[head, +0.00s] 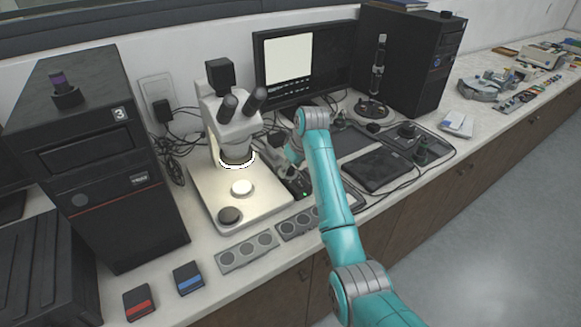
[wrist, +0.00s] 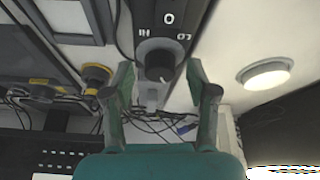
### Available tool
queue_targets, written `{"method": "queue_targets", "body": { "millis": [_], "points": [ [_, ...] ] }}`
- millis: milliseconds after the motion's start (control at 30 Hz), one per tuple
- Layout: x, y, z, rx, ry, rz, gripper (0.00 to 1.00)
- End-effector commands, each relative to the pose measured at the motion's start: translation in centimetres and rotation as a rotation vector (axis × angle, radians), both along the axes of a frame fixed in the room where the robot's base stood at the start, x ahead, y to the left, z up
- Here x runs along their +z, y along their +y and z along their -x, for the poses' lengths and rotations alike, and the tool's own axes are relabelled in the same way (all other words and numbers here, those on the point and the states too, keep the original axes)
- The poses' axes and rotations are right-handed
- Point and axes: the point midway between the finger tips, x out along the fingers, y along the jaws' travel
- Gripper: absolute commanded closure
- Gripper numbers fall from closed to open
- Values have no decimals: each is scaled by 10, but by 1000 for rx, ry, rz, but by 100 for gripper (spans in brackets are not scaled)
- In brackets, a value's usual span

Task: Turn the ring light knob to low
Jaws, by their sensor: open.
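The ring light control box (head: 299,186) is a small dark unit with a green lamp, beside the microscope base. I cannot tell which mark the knob points at. The ring light (head: 237,161) under the microscope head glows white. My gripper (wrist: 160,72) is open, with one finger on each side of the knob and gaps visible between. In the head view, my arm partly hides the gripper and box.
The microscope (head: 232,122) stands on a pale base (head: 258,205) just left of my gripper. A dark tablet (head: 377,169) lies to the right. Grey sample strips (head: 247,252) lie along the bench's front edge. Cables trail behind the box.

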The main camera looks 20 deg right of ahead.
Motion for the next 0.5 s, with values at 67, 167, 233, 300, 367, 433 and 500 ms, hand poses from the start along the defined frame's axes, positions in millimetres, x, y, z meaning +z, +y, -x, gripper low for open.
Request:
{"method": "queue_targets", "body": {
  "millis": [67, 167, 233, 300, 367, 433, 500],
  "points": [
    [0, 0, 0, 0, 0, 0, 42],
    [0, 0, 0, 0, 0, 0, 42],
    [0, 0, 0, 0, 0, 0, 50],
    [0, 0, 0, 0, 0, 0, 67],
    [0, 0, 0, 0, 0, 0, 82],
    [0, 0, 0, 0, 0, 0, 100],
    [0, 0, 0, 0, 0, 0, 100]
  ]
}}
